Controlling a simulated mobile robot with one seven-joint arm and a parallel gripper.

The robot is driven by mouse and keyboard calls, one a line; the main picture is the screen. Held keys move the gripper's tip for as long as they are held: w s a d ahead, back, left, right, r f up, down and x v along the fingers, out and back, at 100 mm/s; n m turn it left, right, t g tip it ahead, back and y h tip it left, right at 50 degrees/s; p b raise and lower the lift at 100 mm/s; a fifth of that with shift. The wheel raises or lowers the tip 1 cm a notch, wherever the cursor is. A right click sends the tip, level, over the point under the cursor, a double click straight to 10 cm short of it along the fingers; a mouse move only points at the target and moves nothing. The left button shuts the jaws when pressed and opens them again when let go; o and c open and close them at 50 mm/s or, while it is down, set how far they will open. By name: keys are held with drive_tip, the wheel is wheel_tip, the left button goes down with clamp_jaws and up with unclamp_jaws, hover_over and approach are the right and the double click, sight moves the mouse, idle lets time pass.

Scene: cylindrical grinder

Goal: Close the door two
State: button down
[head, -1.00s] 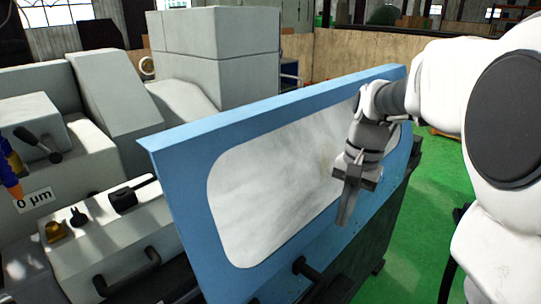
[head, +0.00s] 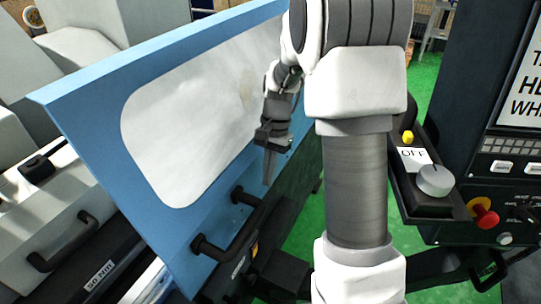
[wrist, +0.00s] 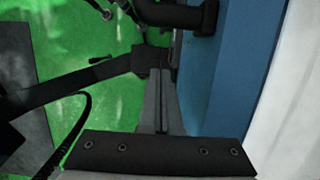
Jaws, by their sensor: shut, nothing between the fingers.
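A blue door (head: 95,110) with a large whitish rounded window panel (head: 200,110) stands tilted across the left of the head view. A black bar handle (head: 232,230) is fixed near its lower right edge. My gripper (head: 269,170) points down in front of the door, to the right of the window's lower part and just above the handle; its fingers are together and empty. In the wrist view the shut fingers (wrist: 160,110) lie beside the blue door face (wrist: 240,70), with a black handle (wrist: 180,14) ahead of them. Contact with the door cannot be told.
A control panel (head: 440,200) with a grey knob, an OFF label and a red button (head: 484,213) stands at the right. A second handle (head: 65,245) is at lower left. Green floor (head: 310,215) shows between the door and panel.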

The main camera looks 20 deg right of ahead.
drive_tip(key=s+a+p, duration=0.1)
drive_tip(key=s+a, duration=0.1)
drive_tip(key=a, duration=0.1)
drive_tip(key=shift+s+r, duration=0.1)
drive_tip(key=shift+s, duration=0.3)
drive_tip(key=shift+a, duration=0.15)
